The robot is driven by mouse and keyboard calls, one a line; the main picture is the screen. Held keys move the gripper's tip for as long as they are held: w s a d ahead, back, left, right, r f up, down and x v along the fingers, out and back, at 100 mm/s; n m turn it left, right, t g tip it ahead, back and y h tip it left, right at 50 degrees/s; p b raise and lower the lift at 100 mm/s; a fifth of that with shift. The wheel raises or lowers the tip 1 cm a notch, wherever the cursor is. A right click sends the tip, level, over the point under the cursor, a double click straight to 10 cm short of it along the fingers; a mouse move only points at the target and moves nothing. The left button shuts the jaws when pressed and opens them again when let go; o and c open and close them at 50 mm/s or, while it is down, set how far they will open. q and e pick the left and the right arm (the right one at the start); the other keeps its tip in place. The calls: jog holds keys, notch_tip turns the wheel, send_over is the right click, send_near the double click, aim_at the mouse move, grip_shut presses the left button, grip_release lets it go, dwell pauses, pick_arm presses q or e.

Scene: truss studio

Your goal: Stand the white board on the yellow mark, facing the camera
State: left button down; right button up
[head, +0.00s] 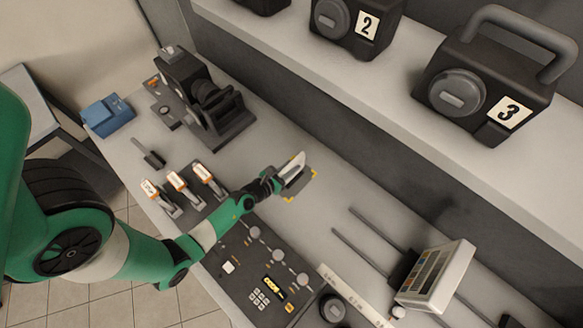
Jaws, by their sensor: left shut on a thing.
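My left gripper (270,183) is shut on the white board (292,174), a small pale panel near the middle of the head view. The board is held over the yellow mark (287,200), whose yellow corner brackets show on the counter around a darker patch. The gripper covers the board's near-left part. I cannot tell whether the board's lower edge touches the counter. My right gripper is not in view.
A black camera-like device (205,100) stands at the upper left of the counter. A tilted chart (437,275) stands by rails at right. Numbered black cases (497,75) line the shelf.

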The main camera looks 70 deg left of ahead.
pick_arm(q)
jog(key=c, duration=0.8)
grip_release()
jog(key=shift+f, duration=0.1)
jog(key=shift+o, duration=0.2)
jog(key=shift+s+d+r, duration=0.1)
jog(key=shift+s+r, duration=0.05)
jog(key=shift+r, duration=0.1)
jog(key=v, duration=1.1)
jog(key=shift+s+r, duration=0.2)
jog(key=shift+s, duration=0.1)
jog(key=shift+d, duration=0.1)
